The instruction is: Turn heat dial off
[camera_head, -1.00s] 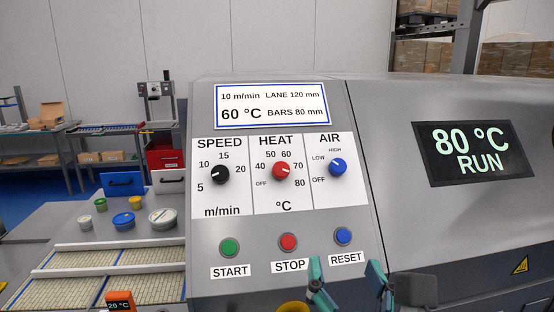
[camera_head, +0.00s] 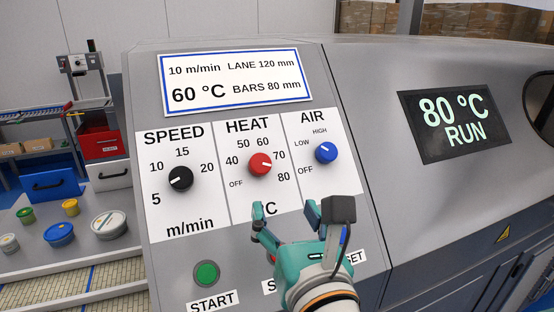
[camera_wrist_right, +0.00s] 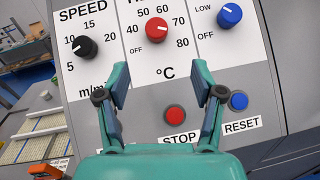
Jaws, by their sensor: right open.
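The red HEAT dial (camera_head: 260,163) sits on the white label panel, between the black SPEED dial (camera_head: 180,178) and the blue AIR dial (camera_head: 326,153). Its white mark points right, toward the 70–80 side of the scale, away from OFF at lower left. My right gripper (camera_head: 284,213) is open and empty, just below the HEAT scale, apart from the dial. In the right wrist view the red dial (camera_wrist_right: 157,30) shows beyond and between the open fingers (camera_wrist_right: 160,78). My left gripper is out of view.
Below the dials are the green START button (camera_head: 206,273), the red STOP button (camera_wrist_right: 174,115) and the blue RESET button (camera_wrist_right: 239,101). The display (camera_head: 452,124) reads 80 °C RUN; the sign (camera_head: 236,81) reads 60 °C. Tubs (camera_head: 109,225) stand at left.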

